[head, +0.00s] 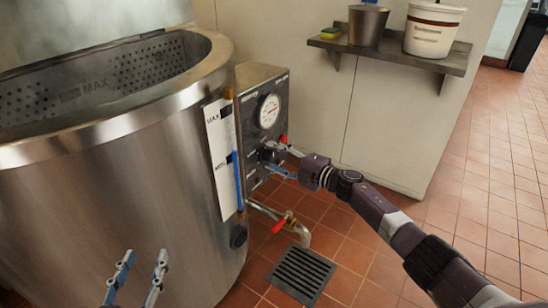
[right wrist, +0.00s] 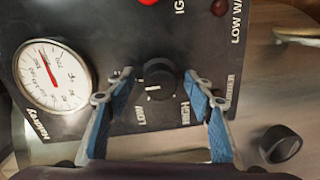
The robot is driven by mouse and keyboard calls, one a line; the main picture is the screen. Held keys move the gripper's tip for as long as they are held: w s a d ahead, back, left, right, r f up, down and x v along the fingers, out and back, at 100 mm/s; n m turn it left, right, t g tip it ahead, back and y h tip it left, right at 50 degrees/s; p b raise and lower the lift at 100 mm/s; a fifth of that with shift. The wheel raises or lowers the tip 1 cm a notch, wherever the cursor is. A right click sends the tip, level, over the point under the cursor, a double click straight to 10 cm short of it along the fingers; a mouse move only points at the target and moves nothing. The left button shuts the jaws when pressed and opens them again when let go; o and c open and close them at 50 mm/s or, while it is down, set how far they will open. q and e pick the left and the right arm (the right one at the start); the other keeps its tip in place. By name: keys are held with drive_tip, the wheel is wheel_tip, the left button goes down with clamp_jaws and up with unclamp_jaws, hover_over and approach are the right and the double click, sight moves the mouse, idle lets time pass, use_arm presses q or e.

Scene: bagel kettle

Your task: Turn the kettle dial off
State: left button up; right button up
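The large steel kettle (head: 110,190) fills the left of the head view. Its control box (head: 248,103) is on its right side. In the head view my right gripper (head: 274,160) is at the box front and the dial is hard to make out. My left gripper (head: 138,276) is open and empty before the kettle wall.
A round gauge (head: 269,111) sits above the dial. A red-handled drain valve (head: 284,222) sticks out below, over a floor grate (head: 301,274). A wall shelf (head: 388,54) holds a bucket (head: 433,29) and a metal pot (head: 367,25).

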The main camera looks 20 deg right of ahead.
drive_tip(key=v, duration=1.2)
idle(0.5)
